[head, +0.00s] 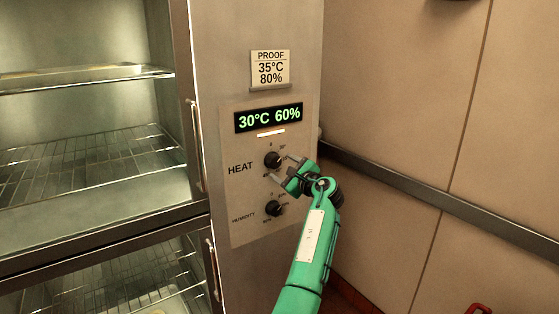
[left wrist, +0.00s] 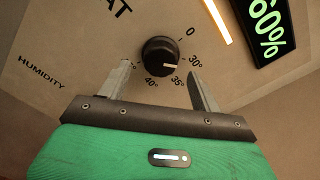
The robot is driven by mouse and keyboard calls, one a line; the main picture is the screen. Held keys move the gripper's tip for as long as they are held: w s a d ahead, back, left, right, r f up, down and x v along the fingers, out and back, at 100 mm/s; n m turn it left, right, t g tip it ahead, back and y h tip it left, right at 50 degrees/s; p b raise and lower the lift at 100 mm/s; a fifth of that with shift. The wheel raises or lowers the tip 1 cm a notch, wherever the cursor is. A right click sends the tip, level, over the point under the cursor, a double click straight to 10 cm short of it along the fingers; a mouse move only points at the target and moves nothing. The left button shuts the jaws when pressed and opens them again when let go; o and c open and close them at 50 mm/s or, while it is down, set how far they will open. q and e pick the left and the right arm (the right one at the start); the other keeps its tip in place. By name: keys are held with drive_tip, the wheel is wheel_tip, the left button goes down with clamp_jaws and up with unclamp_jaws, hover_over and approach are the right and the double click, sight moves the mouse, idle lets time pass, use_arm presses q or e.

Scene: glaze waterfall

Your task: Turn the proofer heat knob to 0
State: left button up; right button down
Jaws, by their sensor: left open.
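The proofer heat knob (head: 272,160) is a black dial beside the word HEAT on the control panel. My green left gripper (head: 283,168) is open right in front of the knob. In the left wrist view its two fingers (left wrist: 160,74) stand apart on either side of the knob's lower part, with gaps visible. Whether they reach past its face, I cannot tell. My right gripper is not in view.
The display (head: 268,117) reads 30°C 60%. A card (head: 270,69) above reads PROOF 35°C 80%. The humidity knob (head: 274,208) sits just below the heat knob. Left is a glass door with a vertical handle (head: 196,146). A wall with a dark rail (head: 430,198) is at right.

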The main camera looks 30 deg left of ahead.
sight(274, 161)
use_arm(q)
drive_tip(key=shift+x, duration=1.1)
drive_tip(key=shift+w+a+p, duration=0.2)
drive_tip(key=shift+a+p, duration=0.1)
drive_tip(key=shift+a, duration=0.05)
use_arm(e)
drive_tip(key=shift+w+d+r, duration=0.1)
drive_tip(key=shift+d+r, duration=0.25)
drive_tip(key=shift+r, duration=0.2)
use_arm(q)
drive_tip(key=shift+c, duration=0.3)
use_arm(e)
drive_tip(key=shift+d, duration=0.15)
use_arm(q)
drive_tip(key=c, duration=0.9)
drive_tip(key=shift+f+b, duration=0.1)
drive_tip(key=shift+b, duration=0.4)
drive_tip(key=n+b, duration=0.6)
drive_tip(key=b, duration=0.1)
drive_tip(key=shift+f+n+b, duration=0.1)
drive_tip(key=shift+n+b, duration=0.2)
drive_tip(key=shift+b, duration=0.1)
drive_tip(key=shift+r+n+b, duration=0.2)
drive_tip(key=shift+n+b, duration=1.3)
drive_tip(key=shift+n, duration=0.1)
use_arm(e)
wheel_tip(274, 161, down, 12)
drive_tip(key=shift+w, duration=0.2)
